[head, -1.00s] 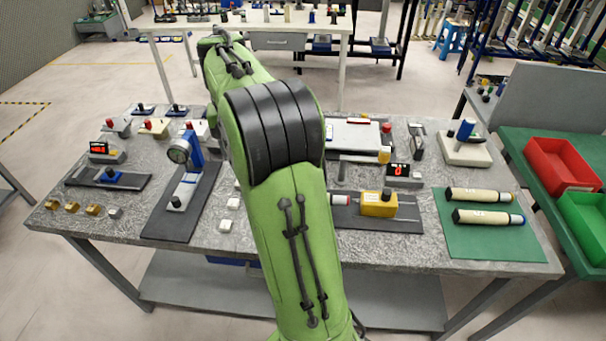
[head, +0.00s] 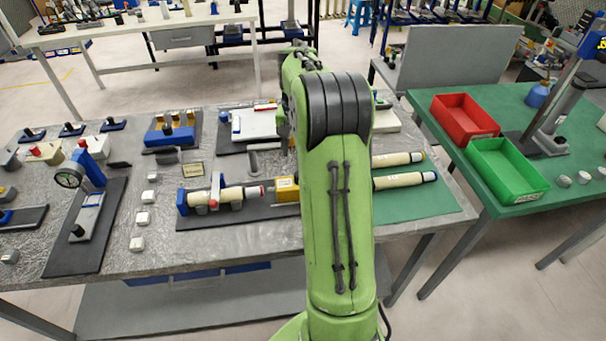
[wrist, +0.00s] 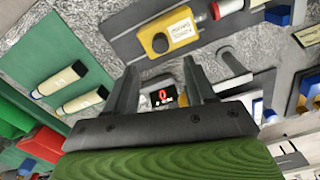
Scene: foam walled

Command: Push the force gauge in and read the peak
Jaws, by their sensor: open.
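The force gauge is a yellow block (head: 285,190) on a dark rail board, partly hidden behind my arm in the head view. In the wrist view the gauge (wrist: 182,30) shows its white label and black knob (wrist: 160,43). A cream cylinder (head: 236,194) with a red tip lies in a blue-ended holder to its left, its tip facing the gauge. A small display (wrist: 163,98) reads a red 0. My gripper (wrist: 160,68) is open and empty above the bench, with the display seen between its fingers and the gauge beyond them. My arm hides the gripper in the head view.
Two cream cylinders (head: 405,180) lie on a green mat (head: 425,207) to the right. A dial gauge stand (head: 86,205) is at the left. Red (head: 465,116) and green (head: 507,168) bins stand on the right table. Small white blocks (head: 142,219) line the bench.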

